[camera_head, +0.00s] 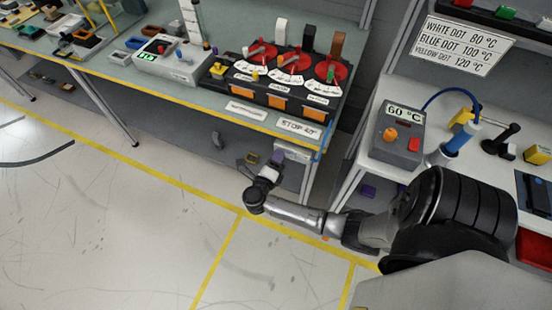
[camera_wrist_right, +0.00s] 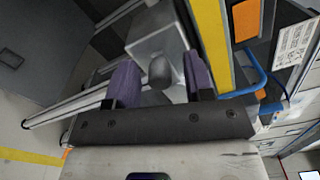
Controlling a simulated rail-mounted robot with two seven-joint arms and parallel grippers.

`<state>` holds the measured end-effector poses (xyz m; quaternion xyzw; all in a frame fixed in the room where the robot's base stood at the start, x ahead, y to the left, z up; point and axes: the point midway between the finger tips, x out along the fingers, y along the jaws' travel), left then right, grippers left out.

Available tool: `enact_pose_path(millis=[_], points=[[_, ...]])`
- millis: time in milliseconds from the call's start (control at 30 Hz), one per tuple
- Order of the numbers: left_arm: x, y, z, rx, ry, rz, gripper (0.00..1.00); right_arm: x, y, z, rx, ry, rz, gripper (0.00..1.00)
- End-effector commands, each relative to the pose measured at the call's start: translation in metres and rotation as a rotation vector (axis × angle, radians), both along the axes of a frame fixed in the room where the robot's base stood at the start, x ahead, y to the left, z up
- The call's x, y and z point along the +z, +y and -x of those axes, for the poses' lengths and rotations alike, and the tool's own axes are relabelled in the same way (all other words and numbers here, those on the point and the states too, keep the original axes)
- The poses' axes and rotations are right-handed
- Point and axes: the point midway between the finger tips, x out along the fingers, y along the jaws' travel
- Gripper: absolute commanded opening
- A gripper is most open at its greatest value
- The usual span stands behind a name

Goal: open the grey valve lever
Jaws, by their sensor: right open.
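My right gripper (camera_head: 262,170) is low in front of the long bench, below its front edge, near the bench's right end. In the right wrist view its two purple fingers (camera_wrist_right: 158,80) are apart. A dark grey rounded part (camera_wrist_right: 160,72) shows between them, in front of a pale grey box (camera_wrist_right: 158,40). I cannot tell whether this part is the grey valve lever, or whether the fingers touch it. The pale box also shows under the bench end in the head view (camera_head: 292,152), partly hidden. My left gripper is not in view.
A black panel (camera_head: 272,87) with red dials and upright handles stands on the bench (camera_head: 180,92) above my right gripper. A blue pipe (camera_wrist_right: 262,85) is close to the right finger in the wrist view. A side table (camera_head: 365,158) bears a grey heater box (camera_head: 393,147). The floor at left is largely clear.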

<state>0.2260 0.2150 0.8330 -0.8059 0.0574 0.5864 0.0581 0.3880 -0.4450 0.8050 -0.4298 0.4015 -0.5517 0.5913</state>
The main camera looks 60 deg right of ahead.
Motion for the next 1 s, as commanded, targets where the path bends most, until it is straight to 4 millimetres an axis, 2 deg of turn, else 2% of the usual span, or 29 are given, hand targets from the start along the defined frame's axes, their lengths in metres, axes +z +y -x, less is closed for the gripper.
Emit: enact_pose_path(millis=[233,733,1000], points=[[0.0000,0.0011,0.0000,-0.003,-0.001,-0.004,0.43,0.0000,-0.0003,0.0000,0.000,0.000,0.000,0.47],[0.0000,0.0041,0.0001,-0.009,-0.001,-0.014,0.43,0.0000,-0.0001,0.0001,0.000,0.000,0.001,0.00],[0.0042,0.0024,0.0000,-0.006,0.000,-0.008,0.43,-0.0007,-0.0001,0.0004,-0.002,0.036,0.003,0.00]])
